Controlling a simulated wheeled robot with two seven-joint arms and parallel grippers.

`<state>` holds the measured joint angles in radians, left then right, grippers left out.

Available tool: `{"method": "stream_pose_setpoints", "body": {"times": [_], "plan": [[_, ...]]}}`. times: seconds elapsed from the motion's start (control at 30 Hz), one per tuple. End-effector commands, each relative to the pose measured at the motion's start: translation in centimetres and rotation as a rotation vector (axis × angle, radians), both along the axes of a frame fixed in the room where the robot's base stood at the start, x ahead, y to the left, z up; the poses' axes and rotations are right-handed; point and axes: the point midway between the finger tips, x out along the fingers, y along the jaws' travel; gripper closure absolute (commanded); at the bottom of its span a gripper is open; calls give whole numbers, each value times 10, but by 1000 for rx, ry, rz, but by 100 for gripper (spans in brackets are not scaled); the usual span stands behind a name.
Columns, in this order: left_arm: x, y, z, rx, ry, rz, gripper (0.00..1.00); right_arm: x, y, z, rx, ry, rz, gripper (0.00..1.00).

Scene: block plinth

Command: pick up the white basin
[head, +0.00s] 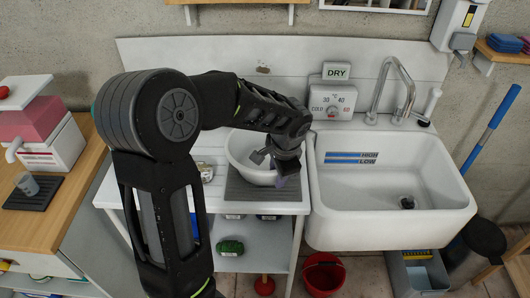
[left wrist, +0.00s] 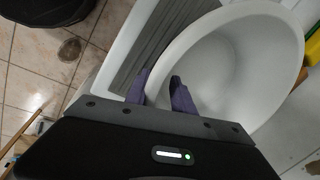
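The white basin (head: 238,150) is a round bowl beside the sink, at the back of the small side table. My left gripper (head: 283,178) reaches down at its front right rim. In the left wrist view, the two purple fingers (left wrist: 160,88) stand on either side of the rim of the basin (left wrist: 225,75), one inside and one outside. They are close together, with the rim filling the narrow gap, so the gripper looks shut on it. The basin seems empty. My right gripper is in neither view.
The sink (head: 388,232) with its tap (head: 384,88) adjoins on the right. A grey ridged mat (head: 262,194) lies in front of the basin. A wooden counter (head: 85,165) is at the left. A red bucket (head: 323,275) stands on the floor.

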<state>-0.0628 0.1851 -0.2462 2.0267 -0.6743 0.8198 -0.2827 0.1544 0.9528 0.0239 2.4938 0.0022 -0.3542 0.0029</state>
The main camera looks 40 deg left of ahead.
Motion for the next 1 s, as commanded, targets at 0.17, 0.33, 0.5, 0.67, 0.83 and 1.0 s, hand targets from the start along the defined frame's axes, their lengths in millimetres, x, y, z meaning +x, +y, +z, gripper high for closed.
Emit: {"method": "stream_pose_setpoints", "body": {"times": [0.17,0.33,0.5,0.67,0.83,1.0], "plan": [[0,0,0,0,0,0,70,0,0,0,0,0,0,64],[0,0,0,0,0,0,70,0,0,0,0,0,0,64],[0,0,0,0,0,0,70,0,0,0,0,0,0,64],[0,0,0,0,0,0,80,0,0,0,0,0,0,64],[0,0,0,1,-1,0,94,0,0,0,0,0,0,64],[0,0,0,1,-1,0,100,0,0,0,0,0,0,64]]}}
